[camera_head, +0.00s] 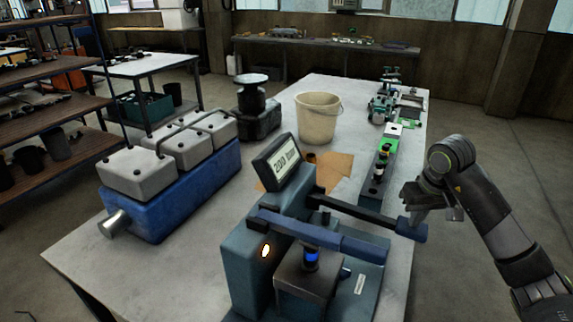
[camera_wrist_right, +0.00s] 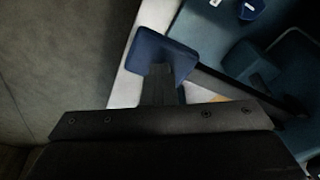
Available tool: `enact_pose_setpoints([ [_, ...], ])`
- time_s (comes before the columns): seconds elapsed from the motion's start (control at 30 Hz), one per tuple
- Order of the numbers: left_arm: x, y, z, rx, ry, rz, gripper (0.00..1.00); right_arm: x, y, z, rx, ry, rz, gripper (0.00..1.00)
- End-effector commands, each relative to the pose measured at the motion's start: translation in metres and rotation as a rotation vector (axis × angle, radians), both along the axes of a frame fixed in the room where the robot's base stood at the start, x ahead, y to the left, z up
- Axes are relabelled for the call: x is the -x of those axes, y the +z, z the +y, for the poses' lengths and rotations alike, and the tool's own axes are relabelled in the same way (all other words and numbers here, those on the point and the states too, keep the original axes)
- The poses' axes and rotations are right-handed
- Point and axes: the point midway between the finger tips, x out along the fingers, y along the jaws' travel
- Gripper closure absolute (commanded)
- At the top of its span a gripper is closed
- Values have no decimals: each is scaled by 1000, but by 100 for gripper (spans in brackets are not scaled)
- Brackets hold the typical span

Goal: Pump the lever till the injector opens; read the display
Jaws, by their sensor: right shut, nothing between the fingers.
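The injector tester (camera_head: 245,262) is a teal machine at the table's near edge. Its tilted display (camera_head: 285,162) shows dark characters that look like "200 bar", though small. A dark lever (camera_head: 355,208) runs right from the tester to a blue end grip (camera_head: 412,230); the grip also shows in the wrist view (camera_wrist_right: 160,50). A black injector with a blue band (camera_head: 311,258) stands upright in a grey block. My right gripper (camera_head: 419,218) is shut and empty at the blue grip; whether it touches cannot be told. My left gripper is out of view.
A thick blue bar (camera_head: 320,235) crosses in front of the lever. A blue engine block with grey covers (camera_head: 170,190) stands at left. A beige bucket (camera_head: 318,120) and a green-based fixture (camera_head: 380,165) are farther back. Open floor lies right of the table (camera_head: 395,290).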

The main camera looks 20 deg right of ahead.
Motion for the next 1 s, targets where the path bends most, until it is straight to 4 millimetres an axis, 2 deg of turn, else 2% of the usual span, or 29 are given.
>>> enact_pose_setpoints([
  [0.03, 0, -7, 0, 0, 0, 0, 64, 0, -9, 1, -2, 0, 3, 100],
  [0.63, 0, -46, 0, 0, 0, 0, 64, -1, -51, 3, -5, 2, 4, 100],
  [0.83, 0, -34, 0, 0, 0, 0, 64, -1, -39, 3, -4, 2, 4, 100],
  [1.0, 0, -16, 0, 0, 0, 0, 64, 0, -18, 1, -3, 0, 5, 100],
])
